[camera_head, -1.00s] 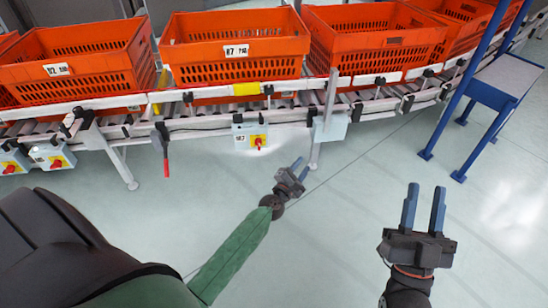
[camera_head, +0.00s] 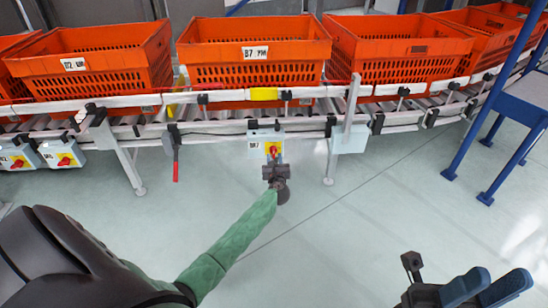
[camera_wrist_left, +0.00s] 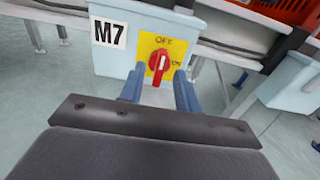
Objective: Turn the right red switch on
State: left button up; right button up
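The right red switch (camera_head: 273,151) is a red knob on a yellow plate, on a pale box under the conveyor. In the left wrist view the knob (camera_wrist_left: 158,64) stands upright, pointing at "OFF" above it; "ON" is to its right. The box carries an "M7" label (camera_wrist_left: 108,32). My left gripper (camera_head: 275,165) is just in front of the switch. In the left wrist view its blue fingers (camera_wrist_left: 159,85) are apart, one on each side below the knob; contact cannot be told. My right gripper (camera_head: 491,287) is open and empty at the lower right, over the floor.
Two more boxes with red switches (camera_head: 66,160) (camera_head: 10,163) hang at the left. Orange totes (camera_head: 255,28) stand on the conveyor (camera_head: 220,130). A red lever (camera_head: 176,165) hangs left of the M7 box. A blue stand (camera_head: 495,150) is at the right. The floor between is clear.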

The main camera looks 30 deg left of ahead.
aim_at(274, 151)
pick_arm(q)
jog(key=shift+x, duration=1.4)
grip_shut()
